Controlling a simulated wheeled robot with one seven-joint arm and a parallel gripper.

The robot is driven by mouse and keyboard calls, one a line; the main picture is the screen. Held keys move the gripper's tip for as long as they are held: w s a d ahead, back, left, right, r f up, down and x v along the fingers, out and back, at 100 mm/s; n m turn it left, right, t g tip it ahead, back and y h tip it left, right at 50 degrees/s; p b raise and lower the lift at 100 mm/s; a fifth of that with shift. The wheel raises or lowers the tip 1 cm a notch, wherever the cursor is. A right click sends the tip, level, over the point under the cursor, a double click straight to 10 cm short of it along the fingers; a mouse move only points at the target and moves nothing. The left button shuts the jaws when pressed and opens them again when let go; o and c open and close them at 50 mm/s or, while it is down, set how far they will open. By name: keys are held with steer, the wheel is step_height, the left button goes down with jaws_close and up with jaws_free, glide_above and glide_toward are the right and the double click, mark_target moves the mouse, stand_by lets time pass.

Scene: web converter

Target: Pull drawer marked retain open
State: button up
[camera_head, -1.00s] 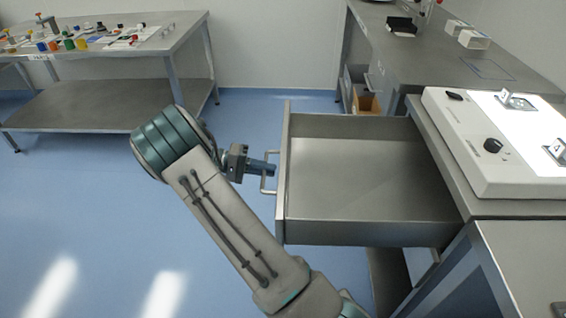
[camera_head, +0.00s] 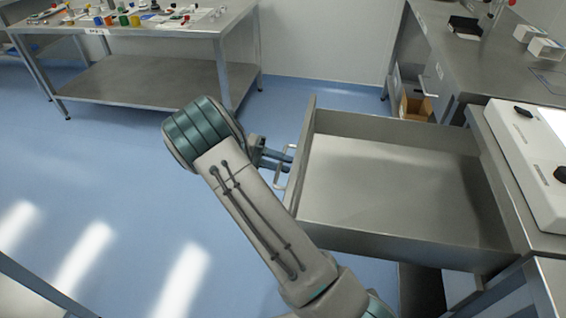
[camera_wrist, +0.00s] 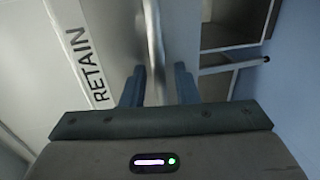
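The drawer (camera_head: 390,235) stands pulled far out of the grey bench on the right, and its inside is empty. Its front carries the word RETAIN (camera_wrist: 85,62) in the wrist view. The drawer's bar handle (camera_head: 281,167) also shows in the wrist view (camera_wrist: 153,45), where it runs between my two fingers. My gripper (camera_head: 282,158) is at the handle, outside the drawer front. In the wrist view my gripper (camera_wrist: 158,85) has its fingers apart, one on each side of the bar, with small gaps beside it.
A white device with a black knob (camera_head: 535,170) sits on the bench top above the drawer. A table with small coloured items (camera_head: 150,35) stands at the back left. A cardboard box (camera_head: 415,107) is under the rear bench. The blue floor (camera_head: 110,170) on the left is clear.

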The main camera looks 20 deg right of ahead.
steer(key=shift+a, duration=0.1)
steer(key=p+v, duration=0.2)
steer(key=v, duration=1.1)
steer(key=shift+w+a, duration=0.2)
steer(key=shift+a, duration=0.15)
